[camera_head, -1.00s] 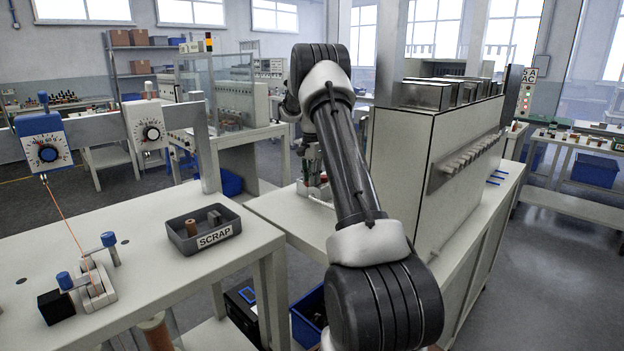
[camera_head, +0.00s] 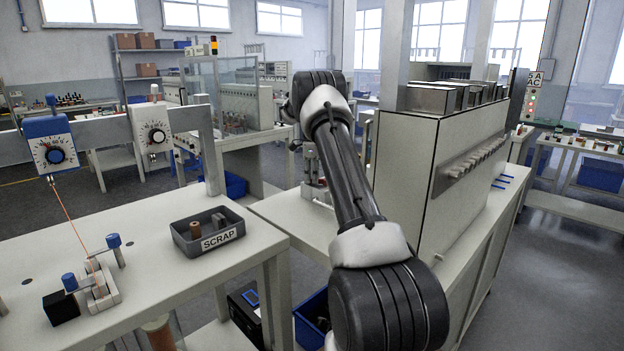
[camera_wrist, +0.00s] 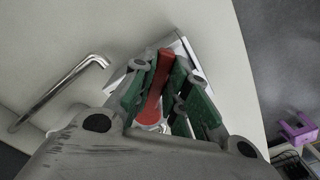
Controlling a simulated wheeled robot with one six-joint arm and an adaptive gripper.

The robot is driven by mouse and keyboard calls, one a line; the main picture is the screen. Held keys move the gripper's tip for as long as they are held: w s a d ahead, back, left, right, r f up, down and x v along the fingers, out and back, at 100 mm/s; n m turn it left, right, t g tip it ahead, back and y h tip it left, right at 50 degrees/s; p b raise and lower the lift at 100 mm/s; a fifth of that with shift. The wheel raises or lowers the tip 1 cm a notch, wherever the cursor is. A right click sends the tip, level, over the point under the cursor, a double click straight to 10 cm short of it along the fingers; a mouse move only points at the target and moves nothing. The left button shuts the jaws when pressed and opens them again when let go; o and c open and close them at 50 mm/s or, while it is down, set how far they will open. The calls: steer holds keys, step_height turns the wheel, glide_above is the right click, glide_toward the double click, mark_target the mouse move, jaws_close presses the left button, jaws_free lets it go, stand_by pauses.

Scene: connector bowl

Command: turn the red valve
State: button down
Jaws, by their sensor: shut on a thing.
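The red valve (camera_wrist: 152,104) shows in the wrist view as a long red handle, on a pale fitting. My gripper (camera_wrist: 165,68) has its green-padded fingers on both sides of the handle and is shut on it. Part of the handle is hidden by the fingers and the gripper body. In the head view my arm reaches over the bench, and its links hide most of the valve area.
A bent metal handle (camera_wrist: 62,92) stands left of my gripper in the wrist view. In the head view a tall pale cabinet (camera_head: 405,175) stands right of my arm. A SCRAP tray (camera_head: 207,231) sits on the left table (camera_head: 150,265).

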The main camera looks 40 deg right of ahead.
steer(key=m, duration=0.1)
steer(key=w+d+m, duration=0.1)
steer(key=m, duration=0.1)
steer(key=d+m, duration=0.1)
steer(key=shift+w+m, duration=0.25)
steer(key=shift+m, duration=0.05)
steer(key=shift+w+d+m, duration=0.15)
steer(key=shift+d+m, duration=0.25)
steer(key=shift+m, duration=0.45)
steer(key=shift+w+d+m, duration=0.1)
steer(key=shift+d+m, duration=0.3)
steer(key=shift+m, duration=0.45)
steer(key=shift+d, duration=0.1)
steer(key=c, duration=1.4)
jaws_free()
steer(key=shift+r, duration=0.1)
step_height(320, 180, up, 12)
steer(key=shift+f, duration=0.1)
